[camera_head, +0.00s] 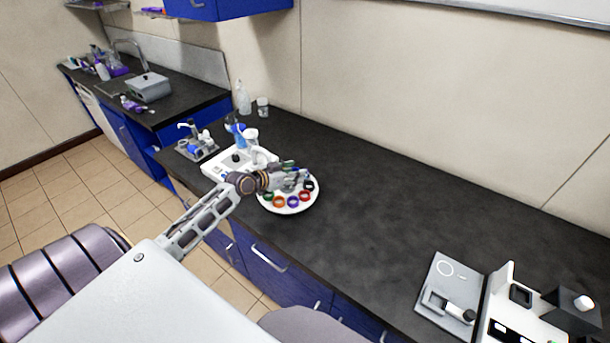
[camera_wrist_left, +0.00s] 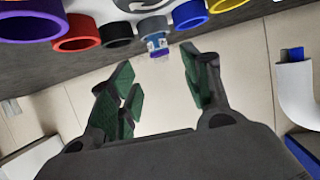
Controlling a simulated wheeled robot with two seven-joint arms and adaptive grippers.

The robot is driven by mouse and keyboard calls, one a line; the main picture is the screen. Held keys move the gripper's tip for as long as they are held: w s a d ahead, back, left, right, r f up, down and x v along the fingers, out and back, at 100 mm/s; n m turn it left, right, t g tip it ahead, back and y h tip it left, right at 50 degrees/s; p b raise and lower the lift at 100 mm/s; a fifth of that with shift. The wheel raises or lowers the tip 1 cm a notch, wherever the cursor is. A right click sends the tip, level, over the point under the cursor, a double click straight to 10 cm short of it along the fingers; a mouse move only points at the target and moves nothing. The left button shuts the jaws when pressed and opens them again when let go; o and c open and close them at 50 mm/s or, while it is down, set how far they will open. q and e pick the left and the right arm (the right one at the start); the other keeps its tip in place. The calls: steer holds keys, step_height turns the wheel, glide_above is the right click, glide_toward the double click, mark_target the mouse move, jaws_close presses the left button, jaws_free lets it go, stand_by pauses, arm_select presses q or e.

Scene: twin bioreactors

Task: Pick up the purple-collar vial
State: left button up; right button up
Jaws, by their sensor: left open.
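A white round carousel (camera_head: 291,210) with coloured rings sits on the dark counter. My left gripper (camera_head: 296,178) is over its far side, covering part of it. In the left wrist view my left gripper (camera_wrist_left: 157,80) is open, with nothing between its green-padded fingers. A small clear vial (camera_wrist_left: 157,44) with a bluish-purple band shows just beyond the fingertips, by a grey ring (camera_wrist_left: 153,25), apart from both fingers. I cannot tell for sure that it is the purple-collar vial. A larger purple ring (camera_wrist_left: 35,28) is at the upper left. My right gripper is not in view.
A white device (camera_head: 228,163) and a grey tray of bottles (camera_head: 197,147) stand left of the carousel. A clear bottle (camera_head: 243,97) and a small jar (camera_head: 263,107) are by the wall. Instruments (camera_head: 447,292) stand at the lower right. The counter's middle is clear.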

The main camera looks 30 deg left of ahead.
arm_select(q)
steer(key=shift+w, duration=0.1)
steer(key=shift+p+x, duration=0.45)
steer(key=shift+x, duration=2.1)
steer(key=shift+a, duration=0.1)
steer(key=shift+r, duration=0.1)
steer(key=c, duration=0.9)
